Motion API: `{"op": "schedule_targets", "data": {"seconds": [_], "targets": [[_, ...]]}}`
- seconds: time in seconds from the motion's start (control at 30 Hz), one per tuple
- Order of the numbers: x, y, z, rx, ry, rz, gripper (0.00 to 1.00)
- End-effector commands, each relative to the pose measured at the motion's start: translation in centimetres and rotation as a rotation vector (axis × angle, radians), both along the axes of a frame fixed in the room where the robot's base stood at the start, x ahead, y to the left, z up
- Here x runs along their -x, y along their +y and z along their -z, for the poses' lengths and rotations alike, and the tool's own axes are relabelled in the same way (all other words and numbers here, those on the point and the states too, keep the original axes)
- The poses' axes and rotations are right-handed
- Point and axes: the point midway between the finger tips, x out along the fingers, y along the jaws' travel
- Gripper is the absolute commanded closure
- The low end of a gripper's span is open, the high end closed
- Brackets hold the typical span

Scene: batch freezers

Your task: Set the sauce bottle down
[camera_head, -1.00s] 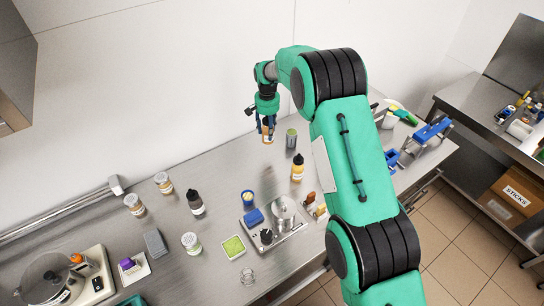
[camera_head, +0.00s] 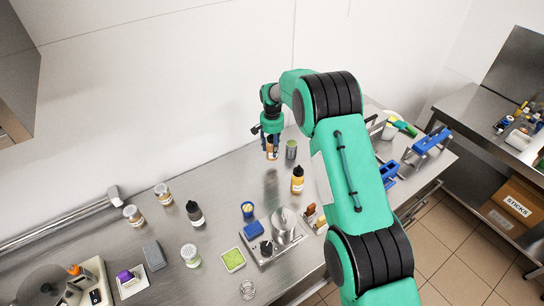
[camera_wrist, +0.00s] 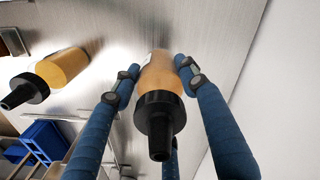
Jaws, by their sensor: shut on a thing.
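My gripper (camera_head: 271,146) is shut on the sauce bottle, which has an amber body (camera_wrist: 163,76) and a black nozzle cap (camera_wrist: 159,115) in the wrist view. The blue fingers stand on both sides of the bottle there. In the head view only a small part of the held bottle (camera_head: 272,154) shows below the gripper. It looks upright and a little above the steel counter (camera_head: 225,180), with a dim reflection below it. Its base is hard to make out.
A similar yellow bottle (camera_head: 297,180) stands to the front right; it also shows in the wrist view (camera_wrist: 62,66). A grey-green cylinder (camera_head: 291,149) stands close on the right. A dark bottle (camera_head: 195,213) and several jars stand left. The counter left of the gripper is clear.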

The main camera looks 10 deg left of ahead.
Motion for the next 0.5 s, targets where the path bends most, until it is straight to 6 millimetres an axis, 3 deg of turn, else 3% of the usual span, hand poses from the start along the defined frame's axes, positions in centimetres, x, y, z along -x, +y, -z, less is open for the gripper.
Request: {"op": "schedule_targets", "data": {"seconds": [0.13,0.5], "targets": [[-0.01,0.01,1.2,0.0,0.0,0.0,0.97],[-0.02,0.01,1.5,0.0,-0.001,0.0,0.97]]}}
